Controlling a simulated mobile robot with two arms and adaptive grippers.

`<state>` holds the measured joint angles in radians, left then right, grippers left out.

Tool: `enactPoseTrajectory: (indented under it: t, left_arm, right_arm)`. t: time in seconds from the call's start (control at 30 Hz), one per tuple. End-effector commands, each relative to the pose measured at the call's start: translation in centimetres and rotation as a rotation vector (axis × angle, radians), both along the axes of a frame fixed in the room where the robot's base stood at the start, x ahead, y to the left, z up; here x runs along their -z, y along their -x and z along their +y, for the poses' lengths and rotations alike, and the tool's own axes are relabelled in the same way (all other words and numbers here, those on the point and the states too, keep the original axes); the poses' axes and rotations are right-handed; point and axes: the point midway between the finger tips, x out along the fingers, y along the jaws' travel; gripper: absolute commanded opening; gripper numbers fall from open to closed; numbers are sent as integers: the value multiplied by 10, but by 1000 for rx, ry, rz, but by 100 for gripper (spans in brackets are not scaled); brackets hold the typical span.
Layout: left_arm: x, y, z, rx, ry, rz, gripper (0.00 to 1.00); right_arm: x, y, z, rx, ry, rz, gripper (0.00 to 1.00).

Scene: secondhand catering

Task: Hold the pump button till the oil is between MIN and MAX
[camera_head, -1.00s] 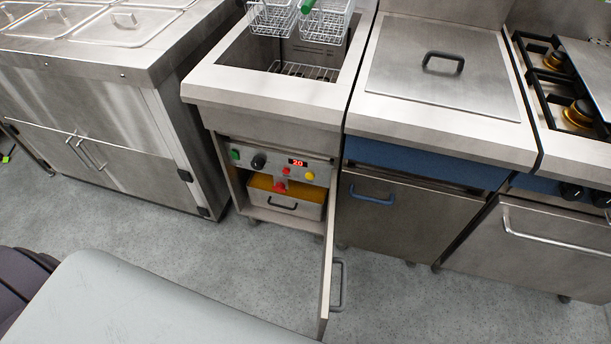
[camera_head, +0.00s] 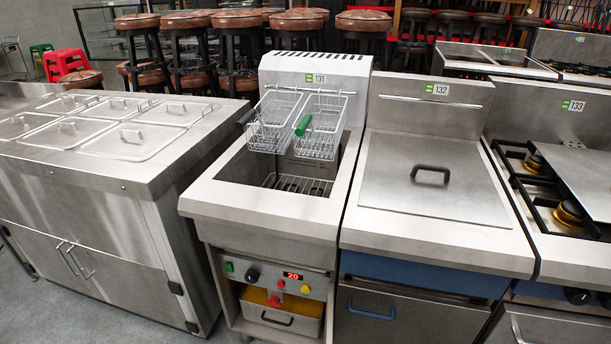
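The fryer numbered 131 (camera_head: 315,82) stands in the middle with its tank (camera_head: 265,165) open at the top. A wire rack (camera_head: 298,184) shows low in the tank, and no oil surface can be made out. MIN and MAX marks cannot be read. The control panel (camera_head: 262,273) has a green button (camera_head: 228,267), a black knob (camera_head: 252,274), a red display (camera_head: 293,276) reading 20, a small red button (camera_head: 281,284) and a yellow button (camera_head: 305,289). Which one is the pump button cannot be told. Neither gripper is in view.
Two wire baskets (camera_head: 317,125) hang at the tank's back. A metal pan (camera_head: 282,317) with yellowish contents sits below the panel, under a red part (camera_head: 274,301). A lidded unit (camera_head: 430,185) stands right, a steel counter (camera_head: 95,180) left. Stools (camera_head: 225,35) stand behind.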

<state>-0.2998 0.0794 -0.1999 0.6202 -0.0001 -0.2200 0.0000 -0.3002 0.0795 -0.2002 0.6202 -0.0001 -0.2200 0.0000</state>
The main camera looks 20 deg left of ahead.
Motion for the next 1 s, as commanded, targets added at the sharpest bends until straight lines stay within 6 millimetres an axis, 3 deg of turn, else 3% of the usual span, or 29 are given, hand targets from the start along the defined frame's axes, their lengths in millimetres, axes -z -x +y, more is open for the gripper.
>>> enactPoseTrajectory:
  t: [0.13, 0.5, 1.0]
  left_arm:
    - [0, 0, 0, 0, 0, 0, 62]
    - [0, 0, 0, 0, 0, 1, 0]
    - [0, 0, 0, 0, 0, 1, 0]
  right_arm:
    - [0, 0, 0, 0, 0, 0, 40]
    - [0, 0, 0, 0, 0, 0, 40]
    - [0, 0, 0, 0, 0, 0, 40]
